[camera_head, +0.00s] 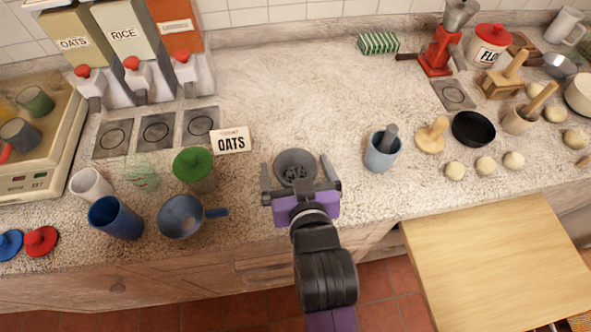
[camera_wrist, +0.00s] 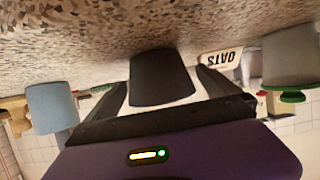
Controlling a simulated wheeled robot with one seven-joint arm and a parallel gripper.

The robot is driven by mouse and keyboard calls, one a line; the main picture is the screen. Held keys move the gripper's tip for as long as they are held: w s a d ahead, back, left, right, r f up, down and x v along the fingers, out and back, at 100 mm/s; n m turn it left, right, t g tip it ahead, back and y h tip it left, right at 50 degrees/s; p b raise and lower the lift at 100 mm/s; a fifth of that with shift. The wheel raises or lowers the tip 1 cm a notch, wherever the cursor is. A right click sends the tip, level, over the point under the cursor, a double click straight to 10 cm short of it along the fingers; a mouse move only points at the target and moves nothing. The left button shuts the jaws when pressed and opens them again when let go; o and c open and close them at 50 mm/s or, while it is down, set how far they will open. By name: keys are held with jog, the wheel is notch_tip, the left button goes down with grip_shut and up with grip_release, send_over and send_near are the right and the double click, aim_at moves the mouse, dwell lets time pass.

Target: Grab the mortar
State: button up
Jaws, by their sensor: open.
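A dark grey, tapered mortar-like cup (camera_head: 296,164) stands upright on the counter, with grey lumps showing inside. My gripper (camera_head: 297,180) is open at the counter's front side, with one finger on each side of this cup. In the wrist view, which is upside down, the dark cup (camera_wrist: 162,78) sits between the two fingers (camera_wrist: 160,92) with small gaps beside it. To the right, a light blue cup (camera_head: 381,155) holds a grey pestle-like stick (camera_head: 389,133). I cannot tell for sure which of these is the mortar.
An OATS card (camera_head: 231,141), a green-lidded jar (camera_head: 195,170) and a blue pan (camera_head: 180,216) stand to the left. A wooden stamp (camera_head: 433,136) and a black dish (camera_head: 473,128) are right of the blue cup. The counter behind the dark cup is clear.

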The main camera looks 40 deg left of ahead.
aim_at(293, 163)
jog(key=shift+x, duration=1.45)
jog(key=shift+c, duration=0.2)
jog(key=c, duration=1.8)
jog(key=shift+c, duration=1.2)
jog(key=shift+r, duration=0.1)
